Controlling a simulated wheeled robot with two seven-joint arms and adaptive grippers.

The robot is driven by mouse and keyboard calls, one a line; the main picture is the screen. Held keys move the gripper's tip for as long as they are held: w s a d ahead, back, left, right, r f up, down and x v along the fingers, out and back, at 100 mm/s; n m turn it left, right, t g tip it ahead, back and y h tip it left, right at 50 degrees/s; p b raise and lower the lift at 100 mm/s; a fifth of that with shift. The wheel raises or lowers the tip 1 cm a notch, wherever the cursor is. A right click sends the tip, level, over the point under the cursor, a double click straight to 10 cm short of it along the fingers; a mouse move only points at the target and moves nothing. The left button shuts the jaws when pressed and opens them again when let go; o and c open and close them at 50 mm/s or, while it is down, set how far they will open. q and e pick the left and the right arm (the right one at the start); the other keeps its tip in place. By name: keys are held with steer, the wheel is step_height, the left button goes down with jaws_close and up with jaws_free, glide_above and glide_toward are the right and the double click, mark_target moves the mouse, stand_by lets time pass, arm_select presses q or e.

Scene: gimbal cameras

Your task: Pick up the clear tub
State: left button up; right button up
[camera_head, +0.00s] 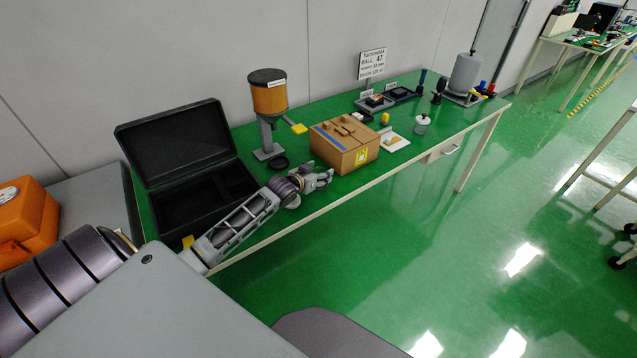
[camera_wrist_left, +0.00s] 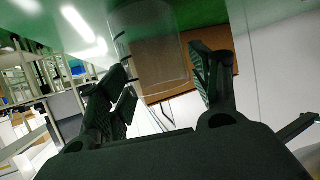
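In the wrist view a clear tub (camera_wrist_left: 152,62) shows as a see-through cylinder between the fingers of my left gripper (camera_wrist_left: 160,90). The fingers are apart and I see no firm contact with it. In the head view my left gripper (camera_head: 318,181) is low over the front edge of the table, beside the cardboard box. No tub can be made out there at the fingers. A small clear jar with a white lid (camera_head: 421,125) stands right of the box; I cannot tell whether it is the same thing. My right gripper is not in view.
The cardboard box (camera_head: 345,143) stands close to the left gripper and shows behind the tub in the wrist view (camera_wrist_left: 208,62). An open black case (camera_head: 180,160) and a hopper on a stand (camera_head: 268,95) are on the green table. An orange case (camera_head: 25,220) is at left.

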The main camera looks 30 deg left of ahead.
arm_select(q)
steer(key=c, duration=0.7)
steer(key=shift+c, duration=0.6)
steer(key=shift+r, duration=0.55)
step_height(320, 180, up, 9)
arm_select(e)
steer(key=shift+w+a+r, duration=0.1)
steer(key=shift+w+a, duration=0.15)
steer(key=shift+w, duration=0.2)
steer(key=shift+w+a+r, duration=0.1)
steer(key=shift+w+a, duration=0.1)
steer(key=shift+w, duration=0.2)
